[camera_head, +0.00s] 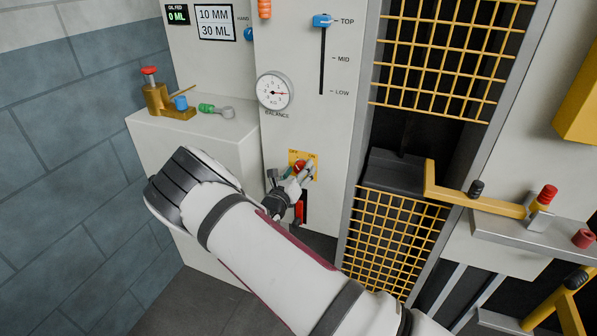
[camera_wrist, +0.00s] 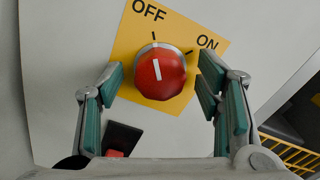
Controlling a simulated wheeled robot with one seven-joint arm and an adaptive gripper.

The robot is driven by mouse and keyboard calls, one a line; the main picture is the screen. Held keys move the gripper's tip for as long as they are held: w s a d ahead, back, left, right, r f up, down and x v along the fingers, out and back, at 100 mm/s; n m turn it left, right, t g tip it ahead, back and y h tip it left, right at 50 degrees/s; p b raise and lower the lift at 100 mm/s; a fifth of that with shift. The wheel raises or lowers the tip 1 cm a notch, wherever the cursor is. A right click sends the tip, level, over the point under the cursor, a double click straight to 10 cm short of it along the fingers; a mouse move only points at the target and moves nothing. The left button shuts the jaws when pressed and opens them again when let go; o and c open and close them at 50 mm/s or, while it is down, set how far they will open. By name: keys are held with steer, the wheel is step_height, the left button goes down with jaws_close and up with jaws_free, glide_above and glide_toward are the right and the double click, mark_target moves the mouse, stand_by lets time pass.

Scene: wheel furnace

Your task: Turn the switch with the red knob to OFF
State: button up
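The red knob (camera_wrist: 160,72) is round with a white pointer line and sits on a yellow plate (camera_wrist: 195,35) marked OFF and ON. In the wrist view its white line is close to upright in the picture, and its top end lies near the tick by OFF. ON is at the upper right. My gripper (camera_wrist: 160,88) is open, with one finger on each side of the knob and a visible gap at both sides. In the head view the knob (camera_head: 299,166) is partly hidden behind my gripper (camera_head: 294,177).
A black slot with a red part (camera_head: 299,211) lies just below the knob. A slider with a blue handle (camera_head: 322,20) and a balance dial (camera_head: 274,92) are above. A yellow mesh guard (camera_head: 400,235) stands to the right, and a ledge with brass fittings (camera_head: 165,103) to the left.

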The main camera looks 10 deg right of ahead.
steer(key=v, duration=1.2)
steer(key=s+d+r+m+g+p, duration=0.4)
steer(key=s+d+r+m+g, duration=1)
steer(key=s+r+m, duration=0.4)
steer(key=s+a+r+m+t+y+p, duration=0.1)
steer(key=s+a+r+m+y+p, duration=0.1)
steer(key=s+r+m+y, duration=0.3)
steer(key=s+a+r+m+t+y+p, duration=0.2)
steer(key=s+r+m, duration=0.8)
steer(key=s, duration=1)
steer(key=a+r+y, duration=0.2)
steer(key=y, duration=0.1)
steer(key=shift+s+a+m+t+y, duration=0.2)
steer(key=shift+a+m+t+y, duration=0.1)
steer(key=shift+m, duration=0.1)
